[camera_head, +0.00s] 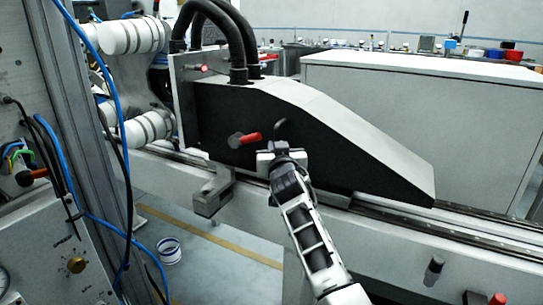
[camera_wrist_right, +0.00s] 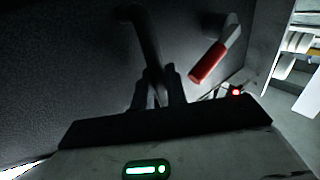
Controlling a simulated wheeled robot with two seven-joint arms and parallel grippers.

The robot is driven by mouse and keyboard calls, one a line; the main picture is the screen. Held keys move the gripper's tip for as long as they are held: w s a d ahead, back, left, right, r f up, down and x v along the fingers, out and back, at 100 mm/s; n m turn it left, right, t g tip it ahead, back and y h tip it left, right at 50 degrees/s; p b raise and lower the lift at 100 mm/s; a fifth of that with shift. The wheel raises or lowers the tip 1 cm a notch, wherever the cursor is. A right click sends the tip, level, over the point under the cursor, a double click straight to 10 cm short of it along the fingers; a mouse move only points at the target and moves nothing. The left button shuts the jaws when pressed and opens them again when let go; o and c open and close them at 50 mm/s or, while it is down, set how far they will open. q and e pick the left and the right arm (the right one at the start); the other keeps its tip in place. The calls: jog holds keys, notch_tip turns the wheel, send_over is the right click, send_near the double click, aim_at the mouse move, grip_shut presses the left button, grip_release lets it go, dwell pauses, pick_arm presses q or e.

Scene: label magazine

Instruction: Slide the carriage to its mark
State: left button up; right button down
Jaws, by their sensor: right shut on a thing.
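The carriage (camera_head: 330,150) is a long wedge-shaped body with a black side and a pale sloping top, sitting on a rail (camera_head: 460,228) in the head view. A red-gripped lever (camera_head: 243,138) sticks out of its side; it also shows in the wrist view (camera_wrist_right: 208,62). My right gripper (camera_head: 279,148) is at the carriage side, right of the lever. In the wrist view its fingers (camera_wrist_right: 158,90) are shut on a dark bar handle (camera_wrist_right: 147,40). The handle is dim against the black side. I cannot make out the mark. My left gripper is not in view.
White rollers (camera_head: 130,38) and a grey column with blue cables stand at the left. Two black hoses (camera_head: 237,50) rise from the carriage.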

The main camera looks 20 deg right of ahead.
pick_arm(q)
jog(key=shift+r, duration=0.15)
pick_arm(e)
jog(key=shift+w+d+r, duration=0.1)
jog(key=c, duration=1.5)
grip_release()
jog(key=shift+w, duration=0.1)
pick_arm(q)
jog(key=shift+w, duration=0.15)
pick_arm(e)
jog(key=shift+a, duration=0.2)
